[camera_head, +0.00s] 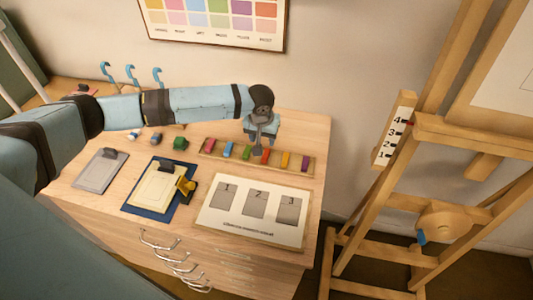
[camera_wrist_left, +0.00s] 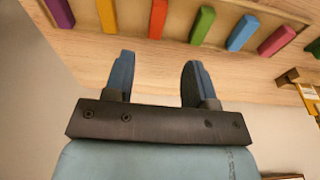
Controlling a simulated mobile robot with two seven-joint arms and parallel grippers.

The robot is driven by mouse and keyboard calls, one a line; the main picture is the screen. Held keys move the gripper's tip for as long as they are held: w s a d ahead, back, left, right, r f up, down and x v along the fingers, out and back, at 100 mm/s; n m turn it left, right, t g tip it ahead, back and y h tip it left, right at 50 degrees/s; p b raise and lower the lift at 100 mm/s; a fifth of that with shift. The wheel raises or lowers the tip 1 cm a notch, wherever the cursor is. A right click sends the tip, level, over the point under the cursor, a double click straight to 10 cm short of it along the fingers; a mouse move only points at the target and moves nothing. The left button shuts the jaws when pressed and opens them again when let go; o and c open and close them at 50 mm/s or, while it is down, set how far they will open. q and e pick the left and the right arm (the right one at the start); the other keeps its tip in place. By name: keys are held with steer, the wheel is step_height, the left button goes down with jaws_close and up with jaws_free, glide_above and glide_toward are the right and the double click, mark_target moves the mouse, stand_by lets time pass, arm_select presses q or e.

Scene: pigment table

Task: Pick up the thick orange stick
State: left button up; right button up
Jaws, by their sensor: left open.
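The orange stick (camera_head: 285,160) lies in a row of coloured sticks on a wooden tray (camera_head: 312,172), between the red stick (camera_head: 265,156) and the purple stick (camera_head: 304,163). In the left wrist view the orange stick (camera_wrist_left: 106,15) is at the top, left of my left gripper's fingers. My left gripper (camera_head: 258,152) reaches over the tray near the green and red sticks. Its fingers (camera_wrist_left: 156,78) are apart with nothing between them, and the red stick (camera_wrist_left: 158,18) lies ahead of the gap. My right gripper is not in view.
A white card (camera_head: 253,233) with boxes numbered 1 to 3 lies in front of the tray. A wooden easel (camera_head: 445,130) stands at right. Blue hooks (camera_head: 131,74) stand at the back left.

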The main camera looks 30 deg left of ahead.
mark_target(266, 154)
arm_select(q)
steer(key=f, duration=0.3)
steer(key=shift+w, duration=0.4)
steer(key=shift+f, duration=0.35)
steer(key=shift+f+p, duration=0.35)
steer(key=shift+f, duration=0.1)
steer(key=f, duration=0.4)
steer(key=shift+w+d+f+p, duration=0.1)
steer(key=shift+w+f+p, duration=0.1)
steer(key=shift+w+p, duration=0.1)
jaws_close()
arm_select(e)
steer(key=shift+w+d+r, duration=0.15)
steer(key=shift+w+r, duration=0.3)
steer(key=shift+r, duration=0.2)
